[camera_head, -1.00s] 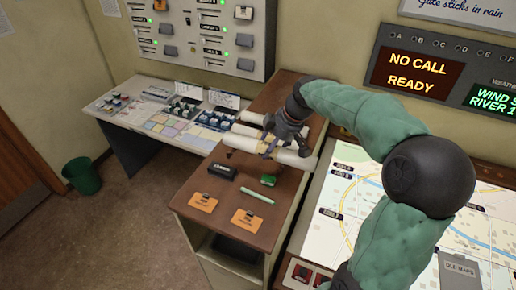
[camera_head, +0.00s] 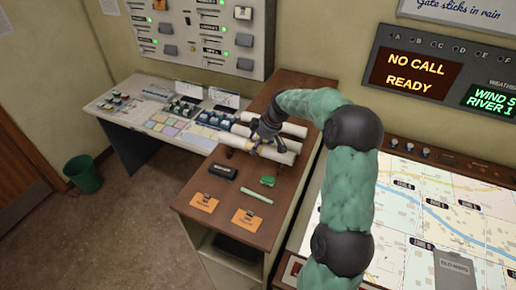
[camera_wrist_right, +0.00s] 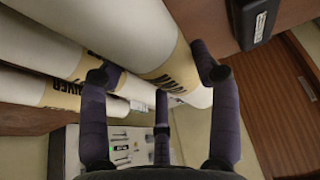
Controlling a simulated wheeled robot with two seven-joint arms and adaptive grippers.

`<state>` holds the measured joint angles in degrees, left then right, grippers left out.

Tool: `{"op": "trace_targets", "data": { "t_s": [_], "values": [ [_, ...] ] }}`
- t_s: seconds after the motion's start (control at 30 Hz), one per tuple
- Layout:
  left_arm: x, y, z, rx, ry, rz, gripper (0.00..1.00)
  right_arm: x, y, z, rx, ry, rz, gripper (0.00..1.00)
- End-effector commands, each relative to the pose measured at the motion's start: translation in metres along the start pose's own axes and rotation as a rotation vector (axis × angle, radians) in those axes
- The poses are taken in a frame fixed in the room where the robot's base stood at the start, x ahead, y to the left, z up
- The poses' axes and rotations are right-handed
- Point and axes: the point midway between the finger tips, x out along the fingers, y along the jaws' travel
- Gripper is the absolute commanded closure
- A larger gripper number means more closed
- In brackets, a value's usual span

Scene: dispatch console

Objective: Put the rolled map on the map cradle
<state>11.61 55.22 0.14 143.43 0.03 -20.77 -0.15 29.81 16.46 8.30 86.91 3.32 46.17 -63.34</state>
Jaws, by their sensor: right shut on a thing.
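Several white rolled maps lie side by side at the back of the brown-topped cabinet (camera_head: 222,204). My right gripper (camera_head: 258,146) is over the front rolled map (camera_head: 280,156), pointing down. In the right wrist view, a white roll with a tan lettered band (camera_wrist_right: 140,30) passes between my right gripper's fingers (camera_wrist_right: 160,76), which are shut on it. Other rolls (camera_wrist_right: 40,90) lie close beside it. The fingers and wrist hide part of the rolls in the head view. I cannot clearly make out the map cradle. My left gripper is out of view.
On the cabinet top lie a black box (camera_head: 222,172), a green object (camera_head: 268,181), a pale green stick (camera_head: 256,195) and two orange tags (camera_head: 204,203). A lit map table (camera_head: 415,210) stands to the right, a white desk (camera_head: 160,115) to the left.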

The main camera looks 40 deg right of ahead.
Motion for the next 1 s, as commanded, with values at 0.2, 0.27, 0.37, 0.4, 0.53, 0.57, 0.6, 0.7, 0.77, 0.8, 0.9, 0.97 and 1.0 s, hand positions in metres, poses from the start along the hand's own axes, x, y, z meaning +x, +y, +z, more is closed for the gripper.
{"op": "trace_targets", "data": {
  "t_s": [0.2,0.27,0.37,0.4,0.53,0.57,0.6,0.7,0.77,0.8,0.9,0.97,1.0],
  "values": [
    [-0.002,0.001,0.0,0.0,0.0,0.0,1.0,0.025,-0.001,0.012,0.003,-0.002,-0.002,0.73],
    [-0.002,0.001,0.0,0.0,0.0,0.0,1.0,0.026,-0.001,0.012,0.002,-0.001,-0.001,0.73],
    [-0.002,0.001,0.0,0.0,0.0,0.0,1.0,0.025,-0.001,0.012,0.001,-0.001,-0.001,0.73],
    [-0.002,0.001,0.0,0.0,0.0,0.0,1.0,0.025,-0.001,0.012,0.001,-0.001,-0.001,0.73],
    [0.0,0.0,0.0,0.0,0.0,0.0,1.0,0.028,-0.001,0.013,0.001,-0.001,-0.001,0.73],
    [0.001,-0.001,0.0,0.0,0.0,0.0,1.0,0.029,-0.001,0.013,0.001,-0.001,-0.001,0.73],
    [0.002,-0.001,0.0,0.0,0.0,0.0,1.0,0.029,-0.001,0.014,0.001,-0.001,-0.001,0.73],
    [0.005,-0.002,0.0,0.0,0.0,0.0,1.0,0.032,-0.001,0.015,0.001,-0.001,-0.001,0.73],
    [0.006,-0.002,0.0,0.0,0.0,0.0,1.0,0.033,-0.001,0.015,0.001,-0.001,-0.001,0.73],
    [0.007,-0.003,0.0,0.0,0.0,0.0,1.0,0.034,-0.002,0.015,0.001,-0.001,-0.001,0.73],
    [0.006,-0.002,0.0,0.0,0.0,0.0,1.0,0.033,-0.002,0.015,0.001,-0.001,-0.002,0.13],
    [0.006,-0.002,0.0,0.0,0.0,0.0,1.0,0.033,-0.002,0.015,0.001,-0.001,-0.002,0.13],
    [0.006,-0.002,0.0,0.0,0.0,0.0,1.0,0.032,-0.002,0.015,0.001,-0.001,-0.002,0.13]
  ]
}}
